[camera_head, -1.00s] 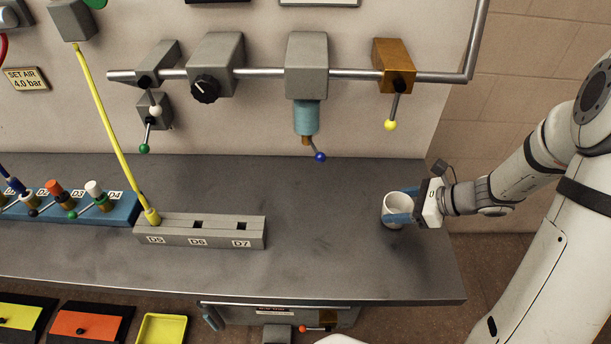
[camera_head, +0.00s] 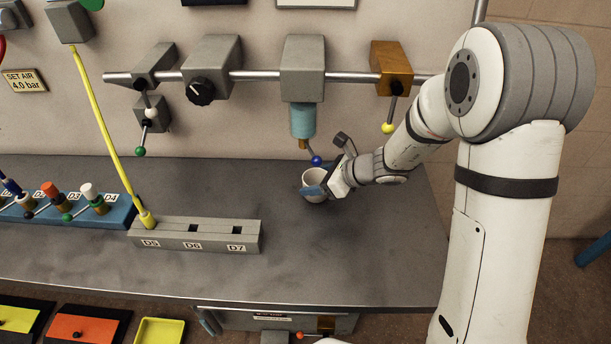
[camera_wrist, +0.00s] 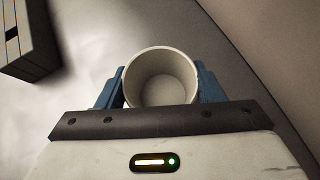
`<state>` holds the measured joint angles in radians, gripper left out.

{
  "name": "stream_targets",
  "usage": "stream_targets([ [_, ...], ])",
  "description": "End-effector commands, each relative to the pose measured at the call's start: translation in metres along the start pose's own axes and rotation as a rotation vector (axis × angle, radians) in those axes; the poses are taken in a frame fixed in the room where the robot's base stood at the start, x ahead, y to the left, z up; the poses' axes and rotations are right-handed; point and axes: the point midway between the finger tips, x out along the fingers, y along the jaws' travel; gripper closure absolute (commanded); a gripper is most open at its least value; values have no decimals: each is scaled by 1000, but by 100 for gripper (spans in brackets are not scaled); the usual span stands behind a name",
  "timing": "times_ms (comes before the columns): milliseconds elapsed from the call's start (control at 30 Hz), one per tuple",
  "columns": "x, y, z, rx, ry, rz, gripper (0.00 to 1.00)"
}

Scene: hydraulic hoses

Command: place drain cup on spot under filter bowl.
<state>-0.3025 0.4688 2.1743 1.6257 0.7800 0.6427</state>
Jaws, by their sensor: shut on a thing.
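The drain cup is a white, empty, upright cup (camera_head: 318,180). In the wrist view the cup (camera_wrist: 161,78) sits between the two blue fingers of my gripper (camera_wrist: 160,88), which is shut on it. In the head view my gripper (camera_head: 314,190) holds the cup over the bench, just below the filter bowl. The filter bowl (camera_head: 303,120) is a light blue cylinder under a grey block, with a brass drain and a blue-knobbed lever (camera_head: 316,160). I cannot tell whether the cup touches the bench. No marked spot shows; the cup and gripper may hide it.
A grey block with slots D5 to D7 (camera_head: 195,234) stands left of the cup; its end also shows in the wrist view (camera_wrist: 28,38). A yellow-knobbed lever (camera_head: 388,127) hangs near my arm. The grey bench (camera_head: 330,270) is clear in front and right.

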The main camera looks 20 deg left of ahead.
Motion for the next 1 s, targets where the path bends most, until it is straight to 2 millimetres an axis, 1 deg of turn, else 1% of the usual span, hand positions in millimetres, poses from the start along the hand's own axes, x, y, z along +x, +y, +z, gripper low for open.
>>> stream_targets([
  [100,13,1,10,1,-1,0,65],
  [233,25,0,19,6,0,-7,65],
  [633,27,0,12,7,0,-9,65],
  [667,27,0,12,7,0,-9,38],
  [900,26,0,14,7,0,-9,18],
  [933,26,0,14,7,0,-9,16],
  [1000,26,0,14,7,0,-9,16],
])
